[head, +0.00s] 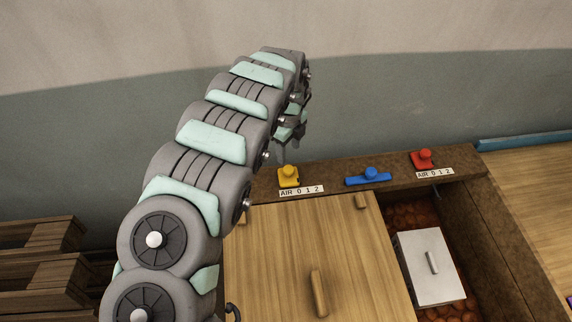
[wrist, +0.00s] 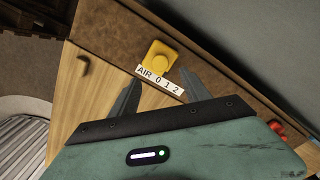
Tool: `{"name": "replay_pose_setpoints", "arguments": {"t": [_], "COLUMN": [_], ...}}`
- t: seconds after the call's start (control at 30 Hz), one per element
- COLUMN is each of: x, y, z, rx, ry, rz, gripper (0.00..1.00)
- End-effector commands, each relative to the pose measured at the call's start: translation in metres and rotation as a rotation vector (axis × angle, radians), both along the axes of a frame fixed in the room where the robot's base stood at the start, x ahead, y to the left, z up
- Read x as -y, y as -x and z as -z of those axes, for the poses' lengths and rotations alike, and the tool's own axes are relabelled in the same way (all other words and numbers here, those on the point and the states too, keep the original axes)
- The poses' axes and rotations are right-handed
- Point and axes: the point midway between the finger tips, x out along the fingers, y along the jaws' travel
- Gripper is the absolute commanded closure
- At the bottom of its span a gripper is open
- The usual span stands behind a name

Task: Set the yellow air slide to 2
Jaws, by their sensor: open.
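The yellow air slide (head: 289,177) is a square plate with a round knob on the brown ledge. Its white label (head: 301,191) reads AIR 0 1 2. In the head view the knob is above the label's left part, near AIR and 0. The yellow slide (wrist: 158,60) and label (wrist: 160,80) also show in the wrist view. My gripper (head: 284,150) is above and behind the slide in the head view, partly hidden by my arm. In the wrist view my gripper (wrist: 160,76) is open and empty, its fingers spread, with the knob just beyond the fingertips; no contact shows.
A blue slide (head: 367,177) and a red slide (head: 423,159) with its own AIR label stand farther right on the ledge (head: 335,172). A wooden lid (head: 270,250) with handles lies in front. A grey plate (head: 430,266) lies in the open bin. Wooden pallets (head: 45,265) stand left.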

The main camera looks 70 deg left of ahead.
Motion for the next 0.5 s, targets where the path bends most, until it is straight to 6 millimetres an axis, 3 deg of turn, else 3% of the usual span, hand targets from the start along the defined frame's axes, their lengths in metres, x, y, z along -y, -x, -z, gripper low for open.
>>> {"name": "replay_pose_setpoints", "arguments": {"t": [0.3, 0.5], "x": [0.002, 0.001], "y": [-0.001, -0.001], "z": [0.054, 0.079], "rx": [0.002, 0.003], "ry": [0.004, 0.003], "rz": [-0.001, -0.002], "gripper": [0.45, 0.45]}}
